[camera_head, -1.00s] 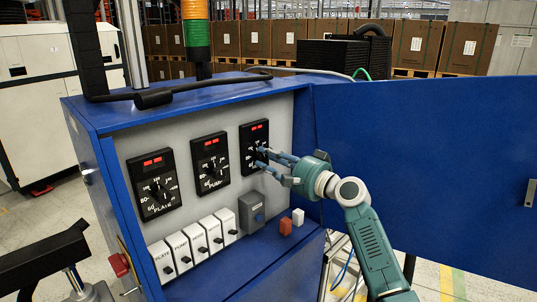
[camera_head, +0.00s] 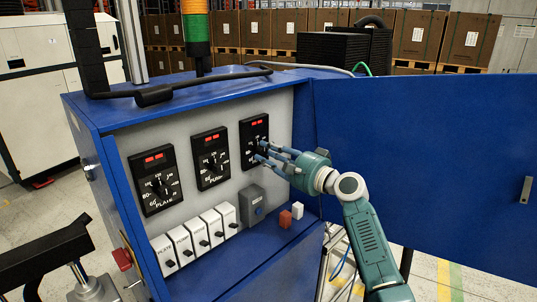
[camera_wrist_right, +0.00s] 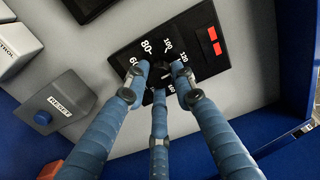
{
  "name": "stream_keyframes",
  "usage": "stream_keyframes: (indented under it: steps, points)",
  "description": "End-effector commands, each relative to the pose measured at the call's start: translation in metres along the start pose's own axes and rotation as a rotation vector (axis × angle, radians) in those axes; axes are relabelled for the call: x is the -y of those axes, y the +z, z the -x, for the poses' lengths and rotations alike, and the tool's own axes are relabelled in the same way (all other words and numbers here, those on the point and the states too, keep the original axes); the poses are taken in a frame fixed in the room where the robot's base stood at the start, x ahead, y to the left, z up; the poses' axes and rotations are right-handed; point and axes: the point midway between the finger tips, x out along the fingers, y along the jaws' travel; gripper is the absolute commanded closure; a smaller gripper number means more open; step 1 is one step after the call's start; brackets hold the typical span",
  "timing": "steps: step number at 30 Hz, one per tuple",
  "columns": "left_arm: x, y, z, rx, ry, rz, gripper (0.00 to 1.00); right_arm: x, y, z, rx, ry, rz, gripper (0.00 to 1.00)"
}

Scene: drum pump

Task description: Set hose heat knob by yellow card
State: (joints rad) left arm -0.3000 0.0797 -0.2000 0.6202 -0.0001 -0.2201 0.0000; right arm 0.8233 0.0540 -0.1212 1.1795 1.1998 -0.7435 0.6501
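The control panel carries three black dials. The right-hand dial (camera_head: 254,130), partly covered by fingers, sits in front of my right gripper (camera_head: 260,153). In the right wrist view, the fingers of my right gripper (camera_wrist_right: 160,78) come together around this dial's dark knob (camera_wrist_right: 163,76). Its scale, with 60, 80, 100 and 120, shows past the fingertips. I cannot tell whether the fingers press on the knob. The pointer and the dial's name are hidden. No yellow card can be made out. My left gripper is not in view.
The PUMP dial (camera_head: 210,160) and the PLATE dial (camera_head: 156,182) are to the left. White switches (camera_head: 201,236) and a grey RESET box (camera_head: 252,207) sit below. The blue door (camera_head: 420,150) stands open at right.

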Motion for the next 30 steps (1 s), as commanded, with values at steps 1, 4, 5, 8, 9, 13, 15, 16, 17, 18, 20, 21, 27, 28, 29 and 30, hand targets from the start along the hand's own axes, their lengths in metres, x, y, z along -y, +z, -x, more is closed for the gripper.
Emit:
stream_keyframes:
  steps: [1, 4, 5, 8, 9, 13, 15, 16, 17, 18, 20, 21, 27, 28, 29, 30]
  points:
    - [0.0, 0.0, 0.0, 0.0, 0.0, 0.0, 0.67, -0.006, 0.003, -0.001, 0.008, 0.011, -0.002, 0.67]
    - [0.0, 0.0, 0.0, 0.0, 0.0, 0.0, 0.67, -0.005, 0.003, -0.001, 0.006, 0.01, -0.002, 0.56]
    - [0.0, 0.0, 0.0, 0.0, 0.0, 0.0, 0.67, -0.005, 0.002, -0.001, 0.006, 0.008, -0.001, 0.56]
    - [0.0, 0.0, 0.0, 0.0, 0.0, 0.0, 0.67, -0.003, 0.002, 0.0, 0.004, 0.006, 0.0, 0.56]
    - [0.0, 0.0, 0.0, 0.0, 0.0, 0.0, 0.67, -0.003, 0.002, 0.0, 0.004, 0.005, 0.0, 0.56]
    - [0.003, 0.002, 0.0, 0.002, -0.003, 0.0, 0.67, -0.002, 0.001, 0.003, 0.002, 0.004, 0.001, 0.56]
    - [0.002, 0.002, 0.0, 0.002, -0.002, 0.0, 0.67, -0.003, 0.0, 0.008, 0.001, 0.004, 0.0, 0.56]
    - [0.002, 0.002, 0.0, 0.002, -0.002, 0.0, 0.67, -0.003, 0.0, 0.012, 0.001, 0.004, 0.001, 0.56]
    - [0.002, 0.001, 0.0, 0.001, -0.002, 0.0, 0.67, -0.003, 0.0, 0.016, 0.001, 0.004, 0.002, 0.56]
    - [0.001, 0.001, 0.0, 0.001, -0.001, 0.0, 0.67, -0.003, 0.0, 0.023, 0.001, 0.004, 0.002, 0.56]
    - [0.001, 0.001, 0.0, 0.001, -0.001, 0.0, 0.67, -0.003, 0.0, 0.035, 0.001, 0.005, 0.004, 0.56]
    - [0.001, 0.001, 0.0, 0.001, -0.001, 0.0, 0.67, -0.003, 0.0, 0.044, 0.0, 0.004, 0.002, 0.56]
    - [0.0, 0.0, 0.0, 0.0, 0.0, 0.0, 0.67, -0.003, 0.001, 0.087, 0.002, 0.006, 0.002, 0.56]
    - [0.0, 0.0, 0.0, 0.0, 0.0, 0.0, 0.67, -0.004, 0.001, 0.092, 0.003, 0.007, 0.002, 0.56]
    - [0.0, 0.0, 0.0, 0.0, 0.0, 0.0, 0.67, -0.004, 0.002, 0.097, 0.003, 0.007, 0.002, 0.56]
    - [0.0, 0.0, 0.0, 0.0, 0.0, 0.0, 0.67, -0.003, 0.002, 0.102, 0.003, 0.006, 0.001, 0.56]
